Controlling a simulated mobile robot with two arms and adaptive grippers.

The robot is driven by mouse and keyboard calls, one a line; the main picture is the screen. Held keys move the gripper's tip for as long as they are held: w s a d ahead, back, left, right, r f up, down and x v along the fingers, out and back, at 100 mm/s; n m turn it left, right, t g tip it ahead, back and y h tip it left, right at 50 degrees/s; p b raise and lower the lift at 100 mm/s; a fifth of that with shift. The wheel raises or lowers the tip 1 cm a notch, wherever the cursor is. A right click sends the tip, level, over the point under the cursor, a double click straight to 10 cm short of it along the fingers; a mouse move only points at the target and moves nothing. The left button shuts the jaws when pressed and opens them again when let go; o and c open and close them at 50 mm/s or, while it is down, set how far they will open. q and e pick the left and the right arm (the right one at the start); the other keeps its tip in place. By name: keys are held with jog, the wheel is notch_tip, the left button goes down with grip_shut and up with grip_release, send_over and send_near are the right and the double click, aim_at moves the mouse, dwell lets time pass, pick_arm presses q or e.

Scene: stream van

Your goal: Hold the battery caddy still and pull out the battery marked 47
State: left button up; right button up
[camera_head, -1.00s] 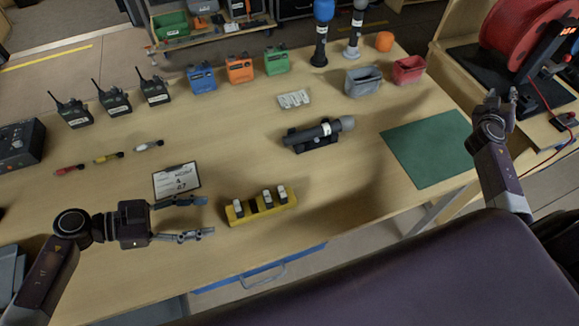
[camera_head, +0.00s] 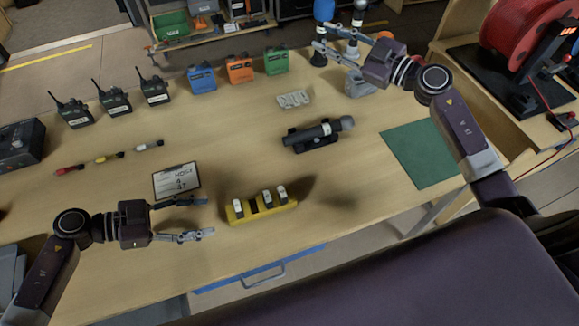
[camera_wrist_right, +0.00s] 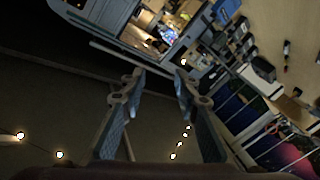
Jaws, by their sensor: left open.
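The yellow battery caddy (camera_head: 264,211) sits on the table in the head view. Batteries with pale tops stand in it: one at the left (camera_head: 238,207), one right of the middle (camera_head: 267,198) and one at the right (camera_head: 282,194). A dark gap shows between the left battery and the other two. Their markings are too small to read. My left gripper (camera_head: 207,216) is open just left of the caddy, apart from it. My right gripper (camera_head: 317,40) is open and empty, raised over the back of the table; its spread fingers show in the right wrist view (camera_wrist_right: 160,78).
A card (camera_head: 176,180) reading 47 at the bottom lies behind my left gripper. A microphone in a dark holder (camera_head: 318,136) lies behind the caddy. Radios, coloured boxes and a grey bin (camera_head: 359,84) stand further back. The table right of the caddy is clear.

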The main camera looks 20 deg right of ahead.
aim_at(229, 213)
jog(key=s+a+f+n+g+y, duration=0.1)
jog(key=s+a+f+n+g, duration=0.15)
jog(key=s+a+g, duration=0.4)
jog(key=s+a+f+n+g+y, duration=0.1)
jog(key=s+a+f+n+g, duration=0.2)
jog(key=a, duration=0.7)
pick_arm(q)
jog(key=shift+d+f, duration=0.1)
jog(key=shift+d, duration=0.15)
jog(key=x, duration=0.7)
jog(key=shift+d+f, duration=0.1)
jog(key=shift+d, duration=0.1)
pick_arm(e)
jog(key=s+a+f+g+h, duration=0.1)
jog(key=s+f+g+h, duration=0.4)
jog(key=s+f, duration=0.4)
jog(key=s+g, duration=0.1)
jog(key=s, duration=0.2)
jog(key=shift+s+f+h, duration=0.25)
jog(key=shift+s+h, duration=0.1)
jog(key=shift+h, duration=0.05)
